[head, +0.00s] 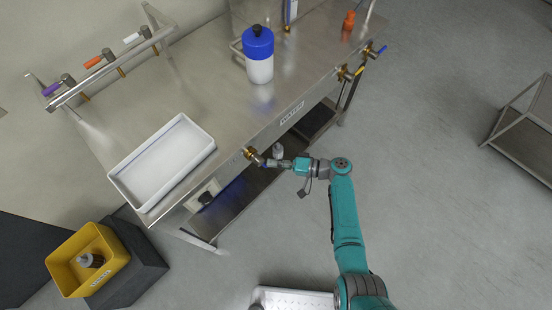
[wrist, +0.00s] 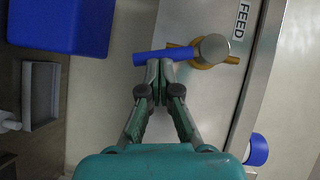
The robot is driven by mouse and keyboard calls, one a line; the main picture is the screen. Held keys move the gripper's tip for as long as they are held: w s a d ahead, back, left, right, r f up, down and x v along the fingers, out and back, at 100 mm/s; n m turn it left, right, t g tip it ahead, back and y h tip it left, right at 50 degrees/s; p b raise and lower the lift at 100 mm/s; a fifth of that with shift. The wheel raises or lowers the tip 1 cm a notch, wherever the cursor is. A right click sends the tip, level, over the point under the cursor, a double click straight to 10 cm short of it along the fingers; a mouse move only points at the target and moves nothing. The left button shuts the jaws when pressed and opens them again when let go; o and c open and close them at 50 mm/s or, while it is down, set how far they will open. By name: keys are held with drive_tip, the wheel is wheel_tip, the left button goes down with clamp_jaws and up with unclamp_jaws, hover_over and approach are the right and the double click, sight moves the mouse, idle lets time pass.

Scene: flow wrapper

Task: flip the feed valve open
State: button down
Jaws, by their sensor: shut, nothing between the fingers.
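The feed valve (wrist: 212,50) is a brass body with a round grey cap, next to a FEED label (wrist: 241,20) in the wrist view. Its blue lever handle (wrist: 150,58) sticks out to the left there. In the head view the brass valve (head: 249,154) sits on the front edge of the steel bench. My gripper (wrist: 158,68) is shut and empty, with its fingertips right at the blue handle, close against it; I cannot tell whether they touch. In the head view my gripper (head: 268,163) is just in front of the valve, and the handle is mostly hidden.
The steel bench (head: 215,85) carries a white tray (head: 162,162) and a blue-and-white bottle (head: 259,58). Two other valves, with blue (head: 382,50) and yellow (head: 359,72) handles, are at its right end. A yellow bin (head: 68,262) stands lower left.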

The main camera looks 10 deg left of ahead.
drive_tip(key=shift+s+a+f+m+y, duration=0.4)
drive_tip(key=shift+s+f+m, duration=0.1)
drive_tip(key=shift+m, duration=0.1)
drive_tip(key=shift+s, duration=0.1)
idle(0.5)
